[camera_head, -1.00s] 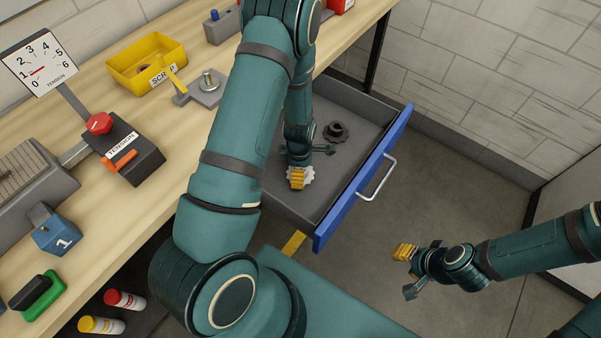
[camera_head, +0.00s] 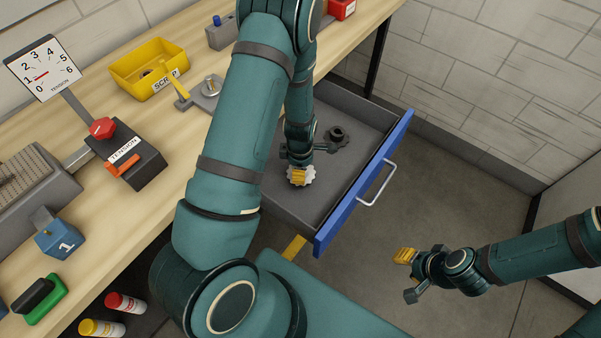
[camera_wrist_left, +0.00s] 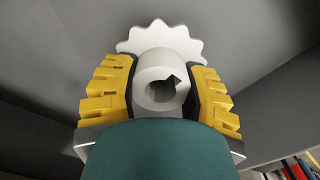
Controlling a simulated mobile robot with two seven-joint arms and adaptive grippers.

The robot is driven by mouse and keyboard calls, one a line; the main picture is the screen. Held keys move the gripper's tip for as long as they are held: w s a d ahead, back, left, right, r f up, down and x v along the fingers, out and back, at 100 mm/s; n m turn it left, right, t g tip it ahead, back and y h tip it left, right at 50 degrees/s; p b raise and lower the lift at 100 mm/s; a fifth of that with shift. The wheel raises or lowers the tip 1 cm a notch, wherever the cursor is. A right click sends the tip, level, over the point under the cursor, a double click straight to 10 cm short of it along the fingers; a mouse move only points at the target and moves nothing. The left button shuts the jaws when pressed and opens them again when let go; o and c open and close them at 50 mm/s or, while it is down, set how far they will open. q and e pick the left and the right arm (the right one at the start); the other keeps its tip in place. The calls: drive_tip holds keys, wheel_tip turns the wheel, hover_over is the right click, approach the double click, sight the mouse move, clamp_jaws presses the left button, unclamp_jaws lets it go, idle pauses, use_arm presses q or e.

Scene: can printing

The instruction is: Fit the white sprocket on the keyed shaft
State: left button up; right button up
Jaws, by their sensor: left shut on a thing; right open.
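The white sprocket (camera_wrist_left: 160,38) has a toothed rim and a round hub with a notched bore facing the left wrist camera. My left gripper (camera_wrist_left: 160,85) is shut on its hub, one yellow finger on each side. In the head view the sprocket (camera_head: 311,178) shows around the yellow fingertips, over the open drawer; I cannot tell whether it touches the drawer floor. A grey bracket (camera_head: 203,101) on the bench carries a short upright post (camera_head: 212,86), possibly the keyed shaft. My right gripper (camera_head: 408,276) is open and empty, right of the drawer.
A dark sprocket (camera_head: 337,133) lies in the blue-fronted drawer (camera_head: 330,220). The bench holds a yellow scrap bin (camera_head: 127,72), a tension box (camera_head: 135,170) with red knob and orange lever, and a blue block (camera_head: 58,240). My left arm hides part of the bench.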

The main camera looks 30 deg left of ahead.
use_arm(q)
wheel_tip(320, 180, up, 11)
drive_tip(key=p, duration=0.5)
idle(0.4)
drive_tip(key=shift+f, duration=0.1)
